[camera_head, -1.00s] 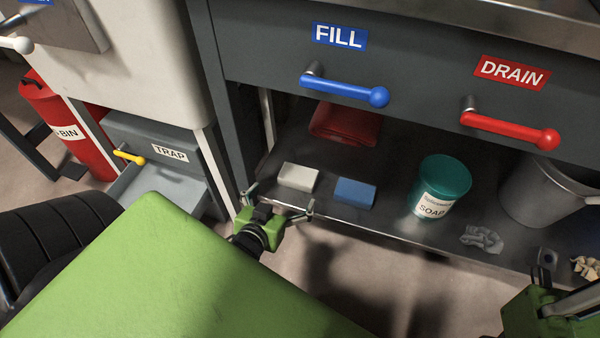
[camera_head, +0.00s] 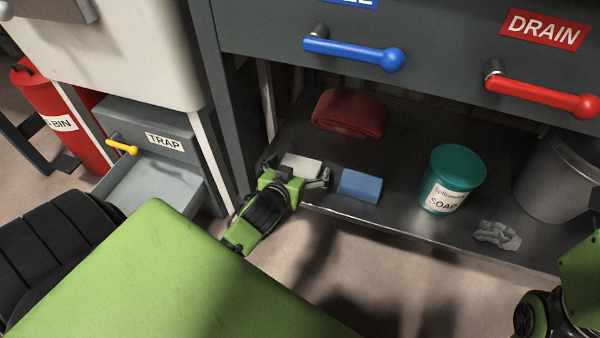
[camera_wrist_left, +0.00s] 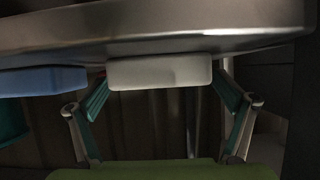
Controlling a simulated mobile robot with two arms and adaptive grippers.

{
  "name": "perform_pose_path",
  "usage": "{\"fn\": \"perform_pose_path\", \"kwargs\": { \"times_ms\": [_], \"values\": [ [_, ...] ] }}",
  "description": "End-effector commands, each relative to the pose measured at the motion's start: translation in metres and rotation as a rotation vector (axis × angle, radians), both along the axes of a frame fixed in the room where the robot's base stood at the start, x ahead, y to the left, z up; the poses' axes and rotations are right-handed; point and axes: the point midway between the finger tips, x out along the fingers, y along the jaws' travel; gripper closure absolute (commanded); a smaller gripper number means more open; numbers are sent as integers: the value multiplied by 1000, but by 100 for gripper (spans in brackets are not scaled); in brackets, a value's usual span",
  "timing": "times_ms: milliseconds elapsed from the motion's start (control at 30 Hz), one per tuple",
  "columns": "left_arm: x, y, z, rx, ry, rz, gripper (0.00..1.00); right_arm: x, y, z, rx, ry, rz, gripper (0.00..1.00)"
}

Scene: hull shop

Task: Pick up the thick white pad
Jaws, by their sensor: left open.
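The thick white pad (camera_head: 303,165) lies on the dark lower shelf near its front left, partly hidden by my left gripper. My left gripper (camera_head: 297,178) is open at the shelf's front edge, right in front of the pad. In the left wrist view the white pad (camera_wrist_left: 160,71) sits between the two spread fingers of the left gripper (camera_wrist_left: 160,88), with gaps at both sides. No grip on it shows. Part of my right arm shows at the lower right of the head view, but its jaws do not.
A blue pad (camera_head: 360,186) lies just right of the white one. Behind is a folded red cloth (camera_head: 349,113). Farther right are a teal soap tub (camera_head: 452,180), a crumpled grey rag (camera_head: 497,235) and a metal bucket (camera_head: 560,190). Blue (camera_head: 352,50) and red (camera_head: 540,94) handles overhang the shelf.

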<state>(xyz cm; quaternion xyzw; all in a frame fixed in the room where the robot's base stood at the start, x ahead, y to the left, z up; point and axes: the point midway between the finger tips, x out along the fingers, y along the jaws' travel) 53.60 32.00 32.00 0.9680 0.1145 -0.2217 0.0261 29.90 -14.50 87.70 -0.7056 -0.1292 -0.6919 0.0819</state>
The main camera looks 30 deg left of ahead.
Motion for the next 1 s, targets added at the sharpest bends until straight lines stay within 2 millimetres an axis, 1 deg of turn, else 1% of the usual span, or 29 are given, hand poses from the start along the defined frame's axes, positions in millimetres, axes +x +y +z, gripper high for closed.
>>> {"fn": "perform_pose_path", "kwargs": {
  "times_ms": [33, 100, 300, 367, 400, 433, 467, 800, 967, 1000],
  "values": [
    [3, 1, -3, 1, 0, 0, 4, -1, 0, 0, -1, -9, 0, 100],
    [5, 1, -2, 0, 0, 0, 4, -1, 0, 1, -1, -10, 0, 100],
    [4, 1, -2, 0, 0, 0, 4, -1, 0, 2, -1, -9, 0, 100],
    [4, 1, -2, 0, 1, 0, 20, -1, 0, 2, -1, -9, 0, 100],
    [4, 1, -2, 0, 1, 0, 30, -1, 0, 2, -1, -9, 0, 100],
    [4, 1, -2, 0, 1, 0, 38, -1, 0, 2, -1, -9, 0, 100],
    [4, 1, -2, 0, 1, 0, 42, -1, 0, 2, -1, -9, 0, 100],
    [4, 1, 0, -1, 1, 0, 42, -1, 0, 3, -1, -10, 0, 100],
    [4, 1, 10, -1, 0, 0, 42, -3, -1, 9, 3, -16, 1, 100],
    [4, 1, 16, 0, 0, 1, 42, 0, -1, 4, 3, 8, 1, 100]
  ]
}}
